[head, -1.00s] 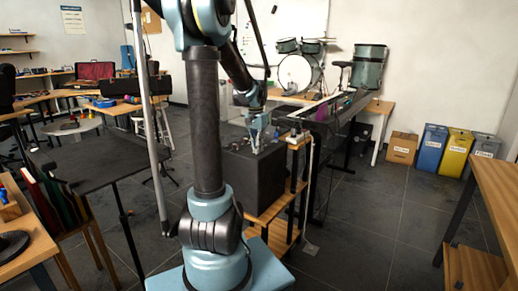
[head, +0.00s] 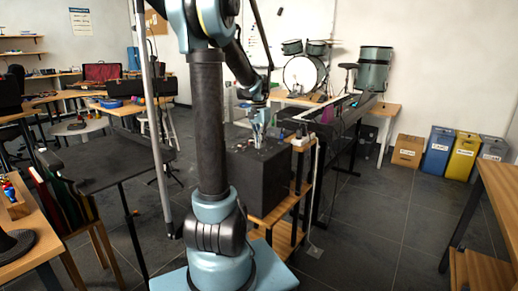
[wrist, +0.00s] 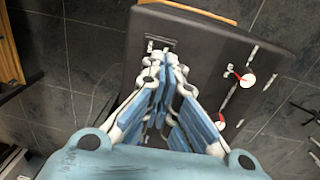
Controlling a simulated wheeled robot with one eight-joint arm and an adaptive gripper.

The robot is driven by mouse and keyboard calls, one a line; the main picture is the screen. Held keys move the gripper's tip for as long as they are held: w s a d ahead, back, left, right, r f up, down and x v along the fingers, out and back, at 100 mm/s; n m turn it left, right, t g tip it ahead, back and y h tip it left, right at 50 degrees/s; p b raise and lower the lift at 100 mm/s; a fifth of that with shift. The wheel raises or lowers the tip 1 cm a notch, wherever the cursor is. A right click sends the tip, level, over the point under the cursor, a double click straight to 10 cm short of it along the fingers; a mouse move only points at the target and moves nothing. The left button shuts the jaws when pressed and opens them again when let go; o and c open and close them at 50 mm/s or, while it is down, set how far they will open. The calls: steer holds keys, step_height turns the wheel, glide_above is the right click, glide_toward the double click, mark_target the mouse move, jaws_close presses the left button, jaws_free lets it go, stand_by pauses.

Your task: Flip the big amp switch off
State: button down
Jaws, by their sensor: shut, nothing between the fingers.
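The big amp (head: 258,180) is a dark box on a wooden shelf stand. In the wrist view its dark top panel (wrist: 205,50) fills the upper middle. A small dark switch plate with pale marks (wrist: 154,45) sits near the panel's left edge. My gripper (head: 258,142) is over the amp's top. In the wrist view my gripper (wrist: 166,60) is shut and empty, its fingertips right beside the switch plate and partly covering it. I cannot tell whether they touch it, nor which way the switch is set.
Two white dials with red pointers (wrist: 246,79) (wrist: 217,121) and pale marks are on the panel's right side. A narrow shelf with small items (head: 301,143) stands directly right of the amp. A dark stand table (head: 110,165) is at left. Open floor lies at right, before labelled bins (head: 438,150).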

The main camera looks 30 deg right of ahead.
mark_target(263, 155)
step_height(263, 155, up, 11)
steer(key=s, duration=0.1)
steer(key=shift+d, duration=0.25)
stand_by(0.5)
steer(key=s+a+f+n+t, duration=0.1)
steer(key=s+a+f+n, duration=0.2)
steer(key=a, duration=0.7)
steer(key=s+a+f+n, duration=0.3)
steer(key=a, duration=0.7)
steer(key=s+a+f+n+t, duration=0.2)
steer(key=s+a+f+n, duration=0.5)
steer(key=s+a+f, duration=0.5)
step_height(263, 155, down, 3)
steer(key=shift+a+f, duration=0.1)
steer(key=shift+a, duration=0.9)
